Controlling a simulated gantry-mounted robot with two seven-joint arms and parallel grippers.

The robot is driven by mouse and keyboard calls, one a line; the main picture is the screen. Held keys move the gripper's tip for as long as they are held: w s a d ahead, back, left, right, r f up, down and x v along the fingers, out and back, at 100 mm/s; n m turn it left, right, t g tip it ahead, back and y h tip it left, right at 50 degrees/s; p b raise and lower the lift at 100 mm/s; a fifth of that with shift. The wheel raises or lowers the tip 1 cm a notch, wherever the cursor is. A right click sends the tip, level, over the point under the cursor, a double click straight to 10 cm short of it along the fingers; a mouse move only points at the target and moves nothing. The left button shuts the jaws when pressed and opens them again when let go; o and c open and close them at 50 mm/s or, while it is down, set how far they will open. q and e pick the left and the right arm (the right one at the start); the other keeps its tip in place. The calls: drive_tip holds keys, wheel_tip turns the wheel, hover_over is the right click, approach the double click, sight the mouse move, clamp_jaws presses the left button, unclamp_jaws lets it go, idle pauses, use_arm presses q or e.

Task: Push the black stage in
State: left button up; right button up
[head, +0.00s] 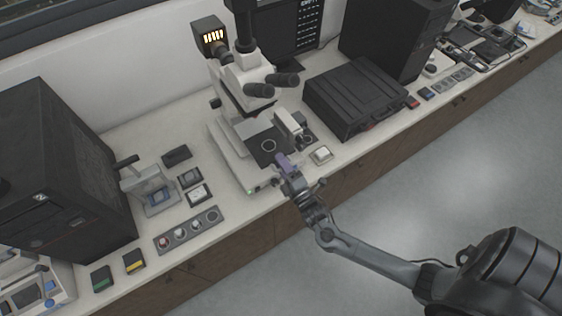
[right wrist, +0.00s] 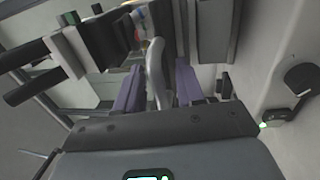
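The black stage (head: 262,157) is a dark flat plate with a pale ring, low on the white microscope (head: 245,80) in the head view. My right gripper (head: 283,162) reaches in from the right and is at the front edge of the stage. I cannot tell whether it touches the stage. In the right wrist view its two purple fingers (right wrist: 158,88) stand apart, with a pale curved part showing between them. Dark and grey microscope parts fill the top of that view, and the stage cannot be picked out there. My left gripper is not in view.
A small grey press (head: 150,190) and a plate with several round pieces (head: 188,231) are left of the microscope. A black case (head: 355,97) stands further right. The floor in front is clear.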

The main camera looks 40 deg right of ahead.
drive_tip(key=shift+w, duration=0.25)
drive_tip(key=shift+c, duration=0.5)
drive_tip(key=shift+r, duration=0.15)
clamp_jaws()
